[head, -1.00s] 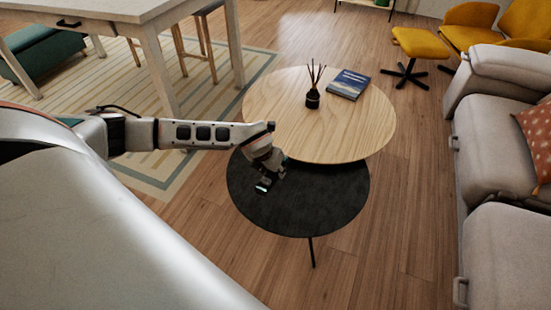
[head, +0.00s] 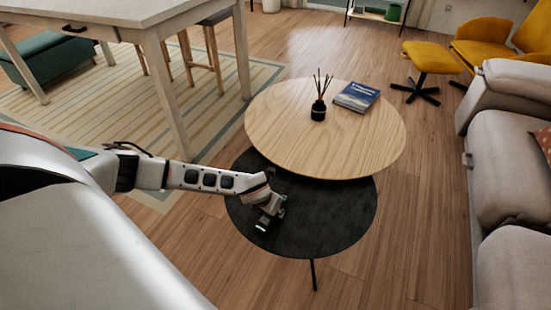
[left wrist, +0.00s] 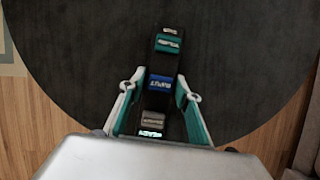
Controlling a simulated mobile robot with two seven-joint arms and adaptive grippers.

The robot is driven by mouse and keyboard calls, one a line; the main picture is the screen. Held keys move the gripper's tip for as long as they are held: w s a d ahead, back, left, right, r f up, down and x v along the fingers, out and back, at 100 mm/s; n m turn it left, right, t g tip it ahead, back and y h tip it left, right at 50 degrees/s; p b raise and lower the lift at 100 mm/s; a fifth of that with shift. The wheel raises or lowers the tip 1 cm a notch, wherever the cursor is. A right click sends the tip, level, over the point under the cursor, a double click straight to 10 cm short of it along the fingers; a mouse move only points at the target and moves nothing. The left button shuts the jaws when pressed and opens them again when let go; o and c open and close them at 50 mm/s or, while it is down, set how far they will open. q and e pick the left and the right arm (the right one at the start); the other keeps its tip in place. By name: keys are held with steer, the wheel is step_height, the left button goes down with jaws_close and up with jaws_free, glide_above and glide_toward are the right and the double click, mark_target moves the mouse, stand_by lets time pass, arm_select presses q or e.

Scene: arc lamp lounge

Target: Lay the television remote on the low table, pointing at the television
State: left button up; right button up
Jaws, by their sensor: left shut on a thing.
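The remote (left wrist: 161,82) is a narrow dark bar with teal, blue and grey labelled buttons, seen in the left wrist view. My left gripper (left wrist: 157,92) is shut on it, one finger on each side, and its far end sticks out beyond the fingertips. Below it is the dark round table top (left wrist: 85,55). In the head view my left gripper (head: 265,221) is over the left part of this black low table (head: 325,222). The remote is small and mostly hidden there, and I cannot tell if it touches the table. The television and my right gripper are not in view.
A higher round wooden table top (head: 290,140) overlaps the black one at the back, bearing a reed diffuser (head: 318,110) and a blue book (head: 357,96). A grey sofa (head: 505,170) stands right. The black top's right part is clear.

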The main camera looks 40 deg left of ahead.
arm_select(q)
steer(key=shift+r, duration=0.15)
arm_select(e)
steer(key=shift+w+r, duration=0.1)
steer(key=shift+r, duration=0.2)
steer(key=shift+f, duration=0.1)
arm_select(q)
steer(key=o, duration=1.3)
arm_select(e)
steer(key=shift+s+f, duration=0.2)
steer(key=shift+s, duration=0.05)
